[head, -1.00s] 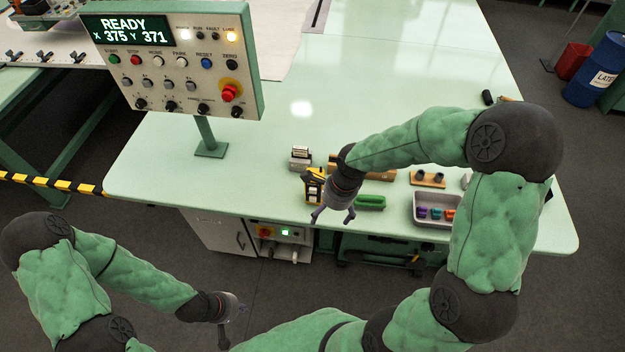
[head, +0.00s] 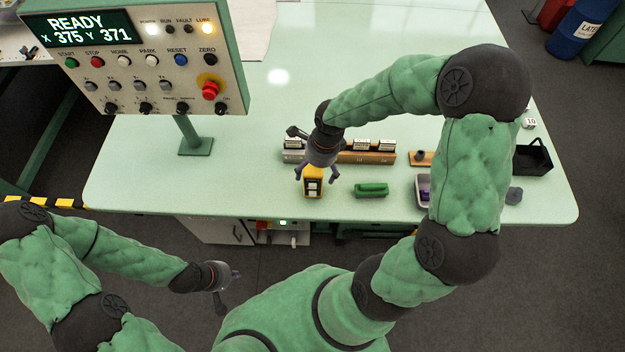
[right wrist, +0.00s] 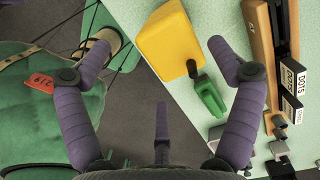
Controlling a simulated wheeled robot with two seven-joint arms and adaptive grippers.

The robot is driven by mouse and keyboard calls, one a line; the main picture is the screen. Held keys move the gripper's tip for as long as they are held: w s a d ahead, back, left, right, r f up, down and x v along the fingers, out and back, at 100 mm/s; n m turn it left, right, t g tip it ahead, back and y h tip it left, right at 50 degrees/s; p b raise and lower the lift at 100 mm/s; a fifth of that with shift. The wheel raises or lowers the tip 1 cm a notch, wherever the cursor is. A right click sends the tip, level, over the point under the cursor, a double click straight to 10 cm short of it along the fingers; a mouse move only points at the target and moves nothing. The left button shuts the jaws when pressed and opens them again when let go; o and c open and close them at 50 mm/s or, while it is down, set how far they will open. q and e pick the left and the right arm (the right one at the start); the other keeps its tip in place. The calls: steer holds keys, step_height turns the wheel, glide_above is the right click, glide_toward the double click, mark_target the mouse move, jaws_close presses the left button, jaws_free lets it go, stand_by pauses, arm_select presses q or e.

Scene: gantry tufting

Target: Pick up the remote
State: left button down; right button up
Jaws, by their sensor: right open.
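The yellow remote (head: 312,183), with dark and pale details on its face, stands or lies near the front edge of the pale green table (head: 250,205). My right gripper (head: 317,172) is open above and behind it, with a finger to each side in the head view. My left gripper (head: 230,286) is open and empty, low in front of the table.
A green brush-like object (head: 372,190) lies right of the remote. A wooden rack (head: 367,157) with labelled blocks stands behind. A grey tray (head: 423,189) and black bin (head: 534,159) are further right. The control panel (head: 140,65) stands at the left.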

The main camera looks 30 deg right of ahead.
mark_target(313, 181)
steer(key=shift+w+a+f+b, duration=0.15)
steer(key=shift+w+f, duration=0.1)
steer(key=shift+f, duration=0.7)
steer(key=shift+w+f+b, duration=0.2)
steer(key=shift+f, duration=0.75)
steer(key=shift+w+a+f+b, duration=0.15)
steer(key=shift+w+f, duration=0.1)
steer(key=shift+f, duration=0.7)
steer(key=c, duration=1.5)
